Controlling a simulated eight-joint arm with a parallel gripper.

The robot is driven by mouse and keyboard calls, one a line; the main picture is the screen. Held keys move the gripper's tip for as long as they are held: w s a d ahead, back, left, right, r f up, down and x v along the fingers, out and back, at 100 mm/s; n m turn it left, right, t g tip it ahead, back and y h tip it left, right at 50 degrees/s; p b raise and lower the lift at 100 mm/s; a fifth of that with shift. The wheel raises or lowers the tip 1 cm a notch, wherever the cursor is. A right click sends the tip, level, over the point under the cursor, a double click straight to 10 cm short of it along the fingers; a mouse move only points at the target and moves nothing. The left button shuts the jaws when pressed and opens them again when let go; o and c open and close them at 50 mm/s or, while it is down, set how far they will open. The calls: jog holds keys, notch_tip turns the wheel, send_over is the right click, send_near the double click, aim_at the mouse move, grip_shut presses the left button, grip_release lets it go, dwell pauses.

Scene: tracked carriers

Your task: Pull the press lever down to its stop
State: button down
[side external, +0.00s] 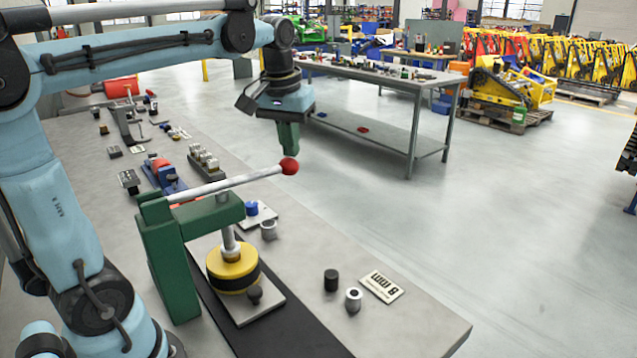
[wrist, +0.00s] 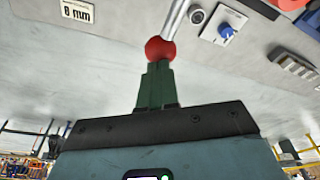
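The press lever (side external: 228,184) is a pale rod hinged at the top of a green press frame (side external: 170,255). It slopes slightly upward to a red ball knob (side external: 289,166) at its free end, which also shows in the wrist view (wrist: 160,49). Below the arm of the frame, a ram (side external: 229,243) stands over a yellow-and-black round piece (side external: 233,267) on a plate. My gripper (side external: 289,152) points down with its green fingers together, with nothing visible between them. Its tips are just above the red knob, touching or nearly so; the exact gap cannot be told.
A black cylinder (side external: 331,280), a metal bushing (side external: 353,299) and an "8 mm" card (side external: 382,287) lie on the bench to the right. A blue piece (side external: 251,208) on a card and another bushing (side external: 268,229) lie behind the press. The air right of the knob is clear.

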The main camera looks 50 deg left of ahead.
notch_tip(320, 180, up, 13)
jog(key=shift+f, duration=0.15)
dwell(1.6)
dwell(0.5)
jog(key=s+d+f+m+t, duration=0.1)
jog(key=s+d+f+m, duration=0.1)
jog(key=f, duration=0.5)
jog(key=s+d+f+m+t, duration=0.2)
jog(key=d+f, duration=0.3)
jog(key=f, duration=0.3)
jog(key=s+d+f+m+t+h, duration=0.1)
jog(key=s+d+f+m+t, duration=0.1)
jog(key=f, duration=0.6)
jog(key=shift+s+d+f, duration=0.25)
jog(key=shift+s+d, duration=0.5)
jog(key=shift+d, duration=0.2)
